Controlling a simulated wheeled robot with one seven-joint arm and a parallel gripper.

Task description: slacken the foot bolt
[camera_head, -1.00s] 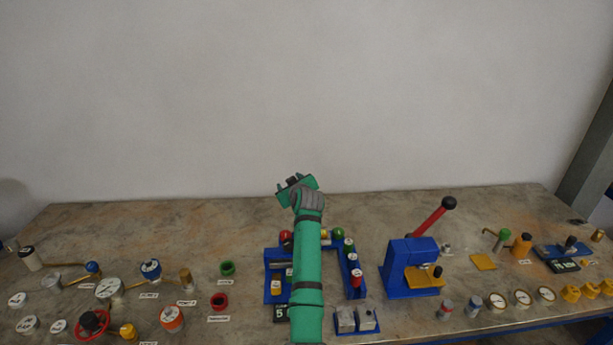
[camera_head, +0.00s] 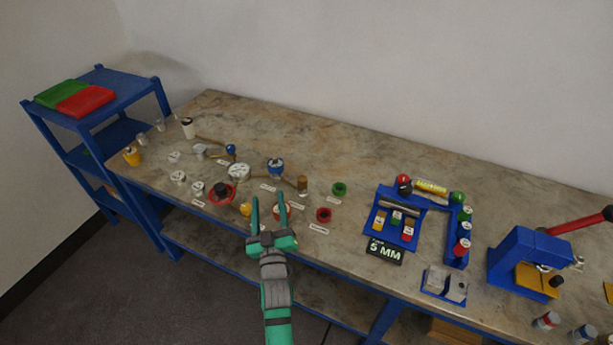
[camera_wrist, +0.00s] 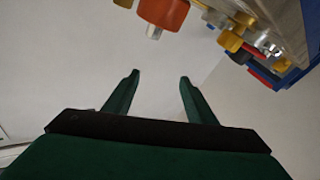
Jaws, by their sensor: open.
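My gripper (camera_head: 268,200) is open and empty at the bench's front edge in the head view, its two fingers pointing toward the bench. In the wrist view the open fingers (camera_wrist: 159,75) have only blank background between them. An orange round body (camera_wrist: 165,12) with a pale, bolt-like end (camera_wrist: 154,33) is at the top of the wrist view, beyond the fingertips and apart from them. I cannot tell for sure which piece is the foot bolt.
A yellow piece (camera_wrist: 230,39) is right of the orange body; a yellow piece (camera_head: 245,209) is also left of my fingers. A red-rimmed wheel (camera_head: 221,193), red ring (camera_head: 324,215) and green ring (camera_head: 340,189) stand nearby. A blue rack (camera_head: 388,233) is to the right. The floor before the bench is clear.

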